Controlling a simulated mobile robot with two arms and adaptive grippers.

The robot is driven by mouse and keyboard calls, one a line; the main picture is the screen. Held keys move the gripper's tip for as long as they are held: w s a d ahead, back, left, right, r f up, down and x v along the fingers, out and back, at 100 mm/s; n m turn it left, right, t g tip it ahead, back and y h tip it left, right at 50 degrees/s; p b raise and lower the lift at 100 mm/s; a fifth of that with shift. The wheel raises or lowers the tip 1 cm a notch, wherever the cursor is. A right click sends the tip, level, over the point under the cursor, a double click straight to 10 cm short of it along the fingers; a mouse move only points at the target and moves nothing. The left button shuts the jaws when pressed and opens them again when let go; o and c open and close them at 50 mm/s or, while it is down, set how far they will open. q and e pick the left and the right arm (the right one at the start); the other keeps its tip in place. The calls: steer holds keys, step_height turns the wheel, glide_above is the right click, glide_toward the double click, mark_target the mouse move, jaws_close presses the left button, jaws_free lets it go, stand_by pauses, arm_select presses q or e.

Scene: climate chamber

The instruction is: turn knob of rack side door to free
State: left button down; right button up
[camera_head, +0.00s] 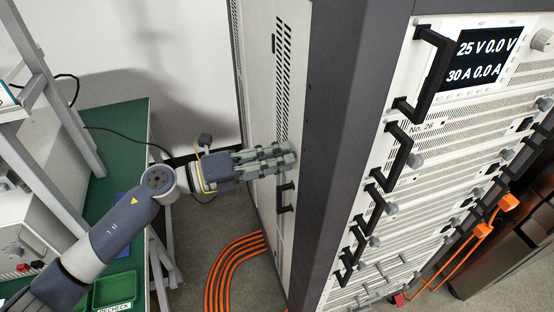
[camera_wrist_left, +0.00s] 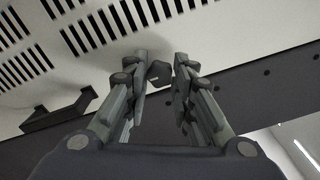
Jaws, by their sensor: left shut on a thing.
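The rack side door (camera_head: 262,110) is a pale panel with slotted vents on the left flank of the rack. My left gripper (camera_head: 285,158) reaches in from the left, its fingertips at the door beside the vents. In the left wrist view the knob (camera_wrist_left: 158,73) is a small dark piece on the door, between the two fingertips of my left gripper (camera_wrist_left: 160,75), which is shut on it. In the head view the fingers hide the knob, and its turn angle is hard to tell. My right gripper is out of view.
A black door handle (camera_head: 286,197) sits just below the gripper. The rack front (camera_head: 440,160) carries several black handles. Orange cables (camera_head: 232,268) lie on the floor by the rack. A green-topped bench (camera_head: 120,170) stands at left under my arm.

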arm_select(q)
steer(key=shift+f, duration=0.1)
steer(key=c, duration=1.3)
jaws_free()
steer(key=v, duration=1.2)
